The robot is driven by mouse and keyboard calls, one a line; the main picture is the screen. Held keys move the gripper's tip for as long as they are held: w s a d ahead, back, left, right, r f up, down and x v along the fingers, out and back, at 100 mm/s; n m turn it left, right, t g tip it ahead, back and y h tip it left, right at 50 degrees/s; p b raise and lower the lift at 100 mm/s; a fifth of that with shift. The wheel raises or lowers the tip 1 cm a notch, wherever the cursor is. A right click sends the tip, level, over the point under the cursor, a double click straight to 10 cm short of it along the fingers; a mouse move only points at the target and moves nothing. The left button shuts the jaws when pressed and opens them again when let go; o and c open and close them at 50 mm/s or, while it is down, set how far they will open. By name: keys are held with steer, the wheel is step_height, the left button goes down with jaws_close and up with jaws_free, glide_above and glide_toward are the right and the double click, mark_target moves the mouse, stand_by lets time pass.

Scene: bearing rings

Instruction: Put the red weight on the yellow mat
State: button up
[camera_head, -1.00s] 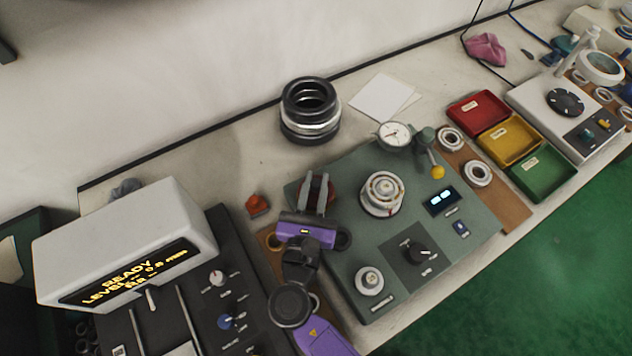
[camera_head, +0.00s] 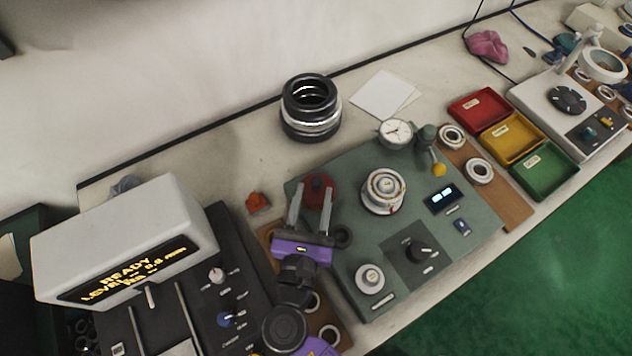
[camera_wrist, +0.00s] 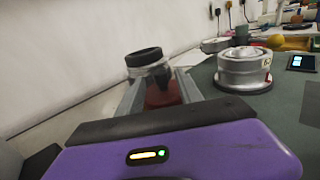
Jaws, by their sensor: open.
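The red weight (camera_head: 319,184) is a round red piece standing on the back left corner of the grey-green machine. My purple gripper (camera_head: 311,194) is open, with its two grey fingers pointing at the weight from the near side. In the head view the fingertips lie just in front of and beside it. I cannot make out a yellow mat; the yellow thing I see is a shallow yellow tray (camera_head: 513,154) at the right.
The grey-green machine (camera_head: 345,262) carries a ringed spindle (camera_head: 384,191), a dial gauge (camera_head: 395,132) and a knob. A red tray (camera_head: 478,109) and a green tray (camera_head: 545,174) flank the yellow one. A stack of black rings (camera_head: 311,107) stands behind.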

steer(key=s+b, duration=0.1)
steer(key=s, duration=0.7)
steer(key=shift+a, duration=0.45)
